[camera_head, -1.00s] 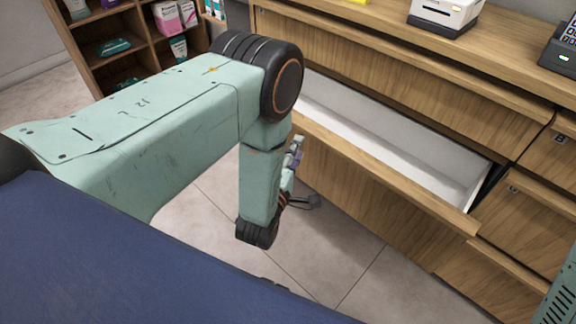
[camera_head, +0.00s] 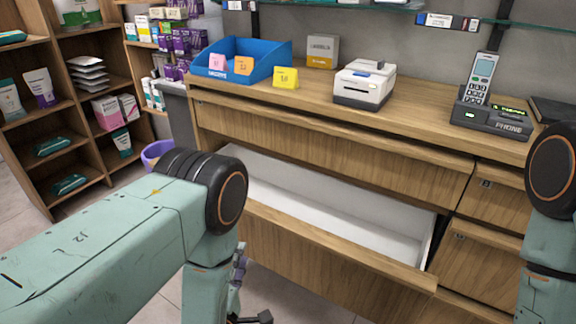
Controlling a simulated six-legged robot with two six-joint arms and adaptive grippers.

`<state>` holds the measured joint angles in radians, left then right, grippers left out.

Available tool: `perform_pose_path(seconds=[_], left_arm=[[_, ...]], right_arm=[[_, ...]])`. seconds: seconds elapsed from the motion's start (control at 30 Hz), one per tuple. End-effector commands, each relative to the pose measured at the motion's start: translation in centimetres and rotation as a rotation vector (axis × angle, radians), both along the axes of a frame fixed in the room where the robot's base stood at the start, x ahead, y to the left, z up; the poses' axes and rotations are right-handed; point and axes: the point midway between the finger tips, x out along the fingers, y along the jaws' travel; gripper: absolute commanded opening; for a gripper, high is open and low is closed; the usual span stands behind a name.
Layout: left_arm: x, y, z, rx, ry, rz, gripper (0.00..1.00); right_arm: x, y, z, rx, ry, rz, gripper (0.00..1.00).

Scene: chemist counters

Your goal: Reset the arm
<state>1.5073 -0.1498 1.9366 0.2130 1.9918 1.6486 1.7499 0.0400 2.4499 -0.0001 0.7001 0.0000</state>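My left arm comes in from the left and bends down at the elbow. My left gripper (camera_head: 250,318) shows only in part at the bottom edge, below the open drawer's front. Its fingers are mostly cut off by the frame, so I cannot tell whether it is open or shut. My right arm shows at the right edge, bent downward; its gripper is out of frame. The open drawer (camera_head: 330,205) of the wooden counter is white inside, and the part I can see is empty.
The wooden counter (camera_head: 330,150) carries a blue box (camera_head: 265,58) with coloured cards, a yellow card (camera_head: 285,78), a white printer (camera_head: 364,84) and a phone on its base (camera_head: 492,115). Shelves with packages (camera_head: 70,150) stand at the left. A purple bin (camera_head: 157,154) is behind my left arm.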

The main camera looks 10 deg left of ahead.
Motion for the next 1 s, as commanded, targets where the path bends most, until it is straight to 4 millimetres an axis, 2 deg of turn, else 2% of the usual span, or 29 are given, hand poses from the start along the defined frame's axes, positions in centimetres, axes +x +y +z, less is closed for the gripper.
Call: perform_pose_path(seconds=[0.17,0.27,0.37,0.47,0.63,0.8,0.9,1.0], left_arm=[[-0.5,0.7,-1.4,0.112,0.119,0.001,0.39],[-1.9,1.6,-3.6,0.282,0.299,-0.024,0.39],[-4.4,2.4,-5.9,0.471,0.504,-0.094,0.39],[-7.6,3.0,-7.9,0.648,0.698,-0.209,0.39],[-14.9,3.5,-9.7,0.904,0.99,-0.503,0.39],[-22.6,3.3,-9.5,1.073,1.181,-0.875,0.39],[-26.0,3.1,-8.9,1.119,1.23,-1.054,0.39],[-28.0,2.9,-8.4,1.141,1.249,-1.169,0.39]], right_arm=[[0.0,0.0,0.2,0.0,0.0,0.0,0.4],[0.0,0.0,0.4,0.0,0.0,0.0,0.4],[0.0,0.0,0.6,0.0,0.0,0.0,0.4],[0.0,0.0,0.8,0.0,0.0,0.0,0.4],[0.0,0.0,1.2,0.0,0.0,0.0,0.4],[0.0,0.0,1.5,0.0,0.0,0.0,0.4],[0.0,0.0,1.7,0.0,0.0,0.0,0.4],[0.0,0.0,1.7,0.0,0.0,0.0,0.4]])
